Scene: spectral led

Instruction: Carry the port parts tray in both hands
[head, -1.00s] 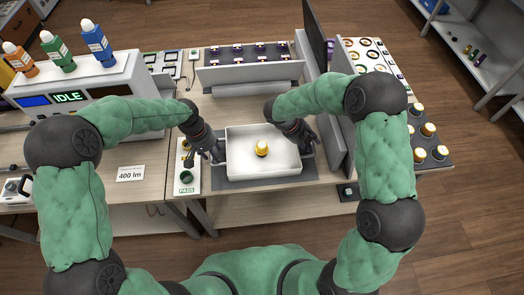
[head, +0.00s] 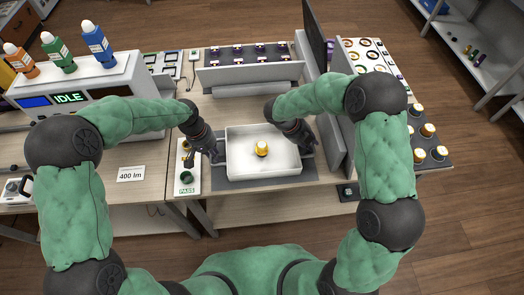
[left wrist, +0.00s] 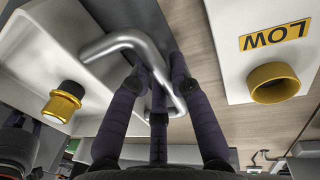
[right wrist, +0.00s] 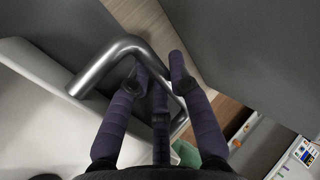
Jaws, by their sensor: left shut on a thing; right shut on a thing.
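The port parts tray (head: 236,168) is a white shallow box at the middle of the bench front, on or just above a dark grey mat. One yellow and white part (head: 262,148) stands upright in it; it also shows in the left wrist view (left wrist: 62,102). My left gripper (head: 214,156) is shut on the tray's left bar handle, a bent metal bar (left wrist: 132,42). My right gripper (head: 306,143) is shut on the right bar handle (right wrist: 105,65). Whether the tray touches the mat, I cannot tell.
A grey upright panel (head: 338,135) stands close on the right. Left of the tray is a white board with a green ring (head: 186,177) marked PASS. A tester reading IDLE (head: 68,98) stands further left. A low grey wall (head: 250,73) closes the back.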

